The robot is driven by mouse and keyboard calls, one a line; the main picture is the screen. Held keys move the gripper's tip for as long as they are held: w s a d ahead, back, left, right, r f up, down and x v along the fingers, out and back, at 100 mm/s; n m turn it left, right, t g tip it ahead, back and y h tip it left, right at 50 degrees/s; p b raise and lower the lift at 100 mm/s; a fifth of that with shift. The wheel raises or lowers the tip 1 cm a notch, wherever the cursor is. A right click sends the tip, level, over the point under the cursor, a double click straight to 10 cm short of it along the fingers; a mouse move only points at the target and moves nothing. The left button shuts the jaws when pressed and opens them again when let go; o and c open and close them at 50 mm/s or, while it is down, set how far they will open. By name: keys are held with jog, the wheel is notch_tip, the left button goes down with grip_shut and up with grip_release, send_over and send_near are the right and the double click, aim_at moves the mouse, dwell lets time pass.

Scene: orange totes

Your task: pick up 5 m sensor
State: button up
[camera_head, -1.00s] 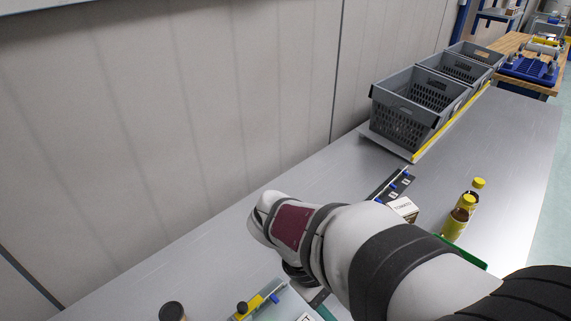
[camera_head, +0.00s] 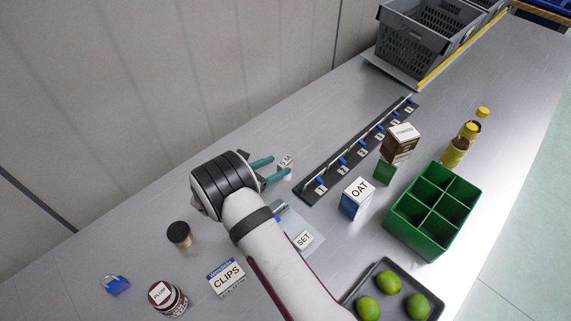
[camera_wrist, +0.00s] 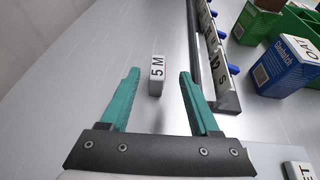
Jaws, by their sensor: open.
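The 5 m sensor (camera_head: 285,164) is a small white block marked "5 M" lying on the grey table, left of the numbered rail. In the wrist view the sensor (camera_wrist: 157,74) stands between the tips of my gripper's two green fingers, with a gap on each side. My gripper (camera_head: 268,168) is open and empty, its fingers pointing at the sensor in the head view. The wrist view also shows the open fingers of my gripper (camera_wrist: 158,76). The height of the fingers above the table is hard to tell.
A black rail (camera_head: 345,165) with blue clips lies just right of the sensor. A blue OAT box (camera_head: 356,197), a green divided crate (camera_head: 398,226) and a tray (camera_head: 366,283) of limes stand farther right. Table behind is clear.

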aim_at(284, 162)
jog(key=x, duration=0.3)
jog(key=shift+w+d+f, duration=0.1)
jog(key=shift+w+f, duration=0.1)
jog(key=shift+w, duration=0.2)
grip_shut()
